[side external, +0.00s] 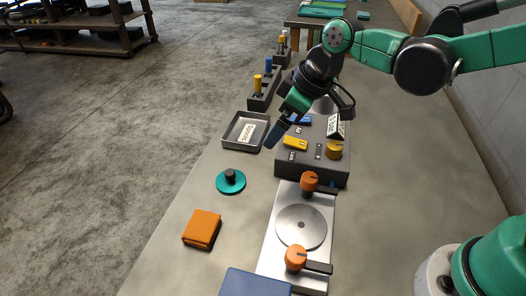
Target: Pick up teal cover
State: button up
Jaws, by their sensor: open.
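The teal cover (231,184) is a round teal disc with a dark knob on top. It lies flat on the grey bench, left of the middle. My gripper (272,141) is up and to the right of it, above the bench near the grey tray and the dark block, and well apart from the cover. The gripper is open, with nothing visible between its fingers. Its fingertips are small in this view.
A grey tray (228,131) with a white label and a dark block (330,171) with yellow parts stand behind the cover. A silver plate (268,258) with orange-knobbed clamps (309,182) is to the right. An orange box (203,227) is in front. Bare bench surrounds the cover.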

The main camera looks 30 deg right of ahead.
aim_at(229, 172)
jog(key=w+a+f+n, duration=0.1)
jog(key=a+f, duration=0.1)
jog(key=a+f+n+g, duration=0.1)
jog(key=a+f+n, duration=0.1)
jog(key=a, duration=0.1)
jog(key=w+a+f+n+y, duration=0.1)
jog(key=a+f, duration=0.1)
jog(key=shift+w+a+f+n+g, duration=0.1)
jog(key=shift+w+a+n+g, duration=0.05)
jog(key=shift+w+n+g, duration=0.2)
jog(key=shift+x, duration=2.85)
jog(key=c, duration=1.2)
jog(key=shift+o, duration=0.2)
notch_tip(229, 172, up, 19)
jog(key=s+d+m+t+h, duration=0.1)
jog(key=s+d+m+h, duration=0.1)
jog(key=d+m, duration=0.4)
jog(key=s+d+f+m+t+h, duration=0.1)
jog(key=s+d+m, duration=0.2)
jog(key=d, duration=1)
jog(key=m, duration=0.3)
jog(key=shift+d+f+h, duration=0.15)
jog(key=shift+f+h, duration=0.05)
jog(key=shift+h, duration=0.2)
